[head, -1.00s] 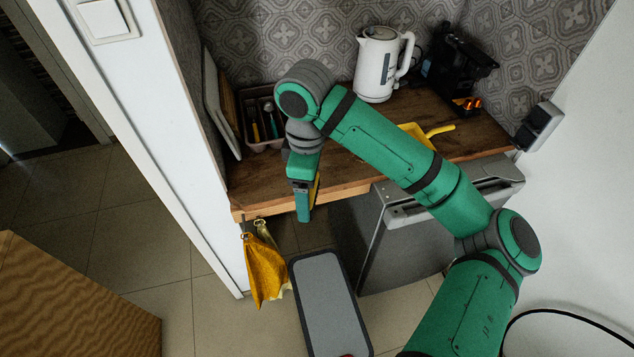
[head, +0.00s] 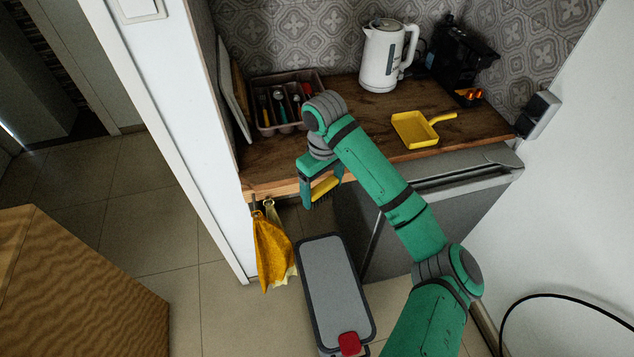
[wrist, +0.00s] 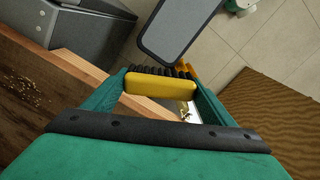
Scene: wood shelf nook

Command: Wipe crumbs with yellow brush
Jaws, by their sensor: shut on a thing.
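The yellow brush (wrist: 160,85) with dark bristles is held crosswise between the two fingers of my gripper (wrist: 158,88). In the head view the brush (head: 325,187) shows with its bristles down, and my gripper (head: 322,186) is at the front edge of the wooden counter. Crumbs (wrist: 25,92) lie scattered on the countertop (wrist: 45,100) in the wrist view, left of the brush. A yellow dustpan (head: 414,131) lies on the counter (head: 365,102) to the right of my arm.
A grey-lidded bin (head: 333,285) with a red pedal stands on the floor below. Yellow cloths (head: 270,250) hang at the counter's left end. A cutlery tray (head: 285,105), white kettle (head: 382,60) and black coffee machine (head: 460,65) stand at the back.

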